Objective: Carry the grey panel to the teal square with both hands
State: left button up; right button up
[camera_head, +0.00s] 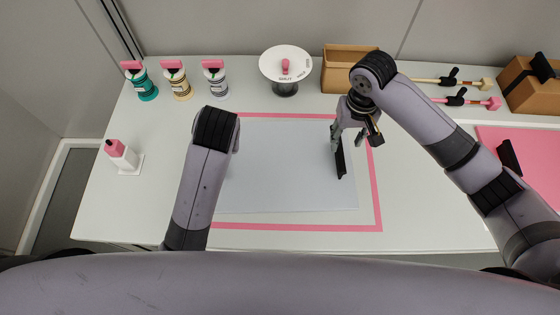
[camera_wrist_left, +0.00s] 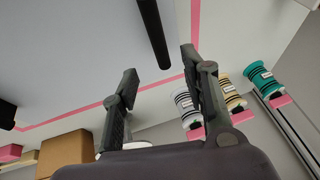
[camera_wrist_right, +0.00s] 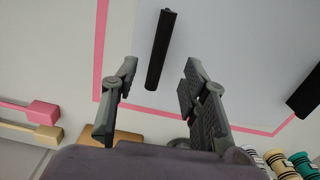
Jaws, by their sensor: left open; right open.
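The pale grey panel (camera_head: 285,175) lies flat on the white table inside a pink outline (camera_head: 376,200). A black bar handle (camera_head: 341,160) stands at its right side. My right gripper (camera_head: 356,137) is open over that handle; in the right wrist view the handle (camera_wrist_right: 160,48) lies ahead between the open fingers, not gripped. My left gripper (camera_wrist_left: 160,62) is open; the left wrist view shows the other handle (camera_wrist_left: 153,32) ahead between its fingers. My left arm hides that gripper and handle in the head view. No teal square is in view.
A pink mat (camera_head: 535,165) lies at the right. A white bottle (camera_head: 122,155) stands at left.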

aim_at(341, 154)
pick_arm(q)
jog(key=x, duration=1)
pick_arm(e)
notch_tip(341, 154, down, 10)
jog(key=shift+f, duration=0.1)
pick_arm(q)
grip_shut()
pick_arm(e)
grip_shut()
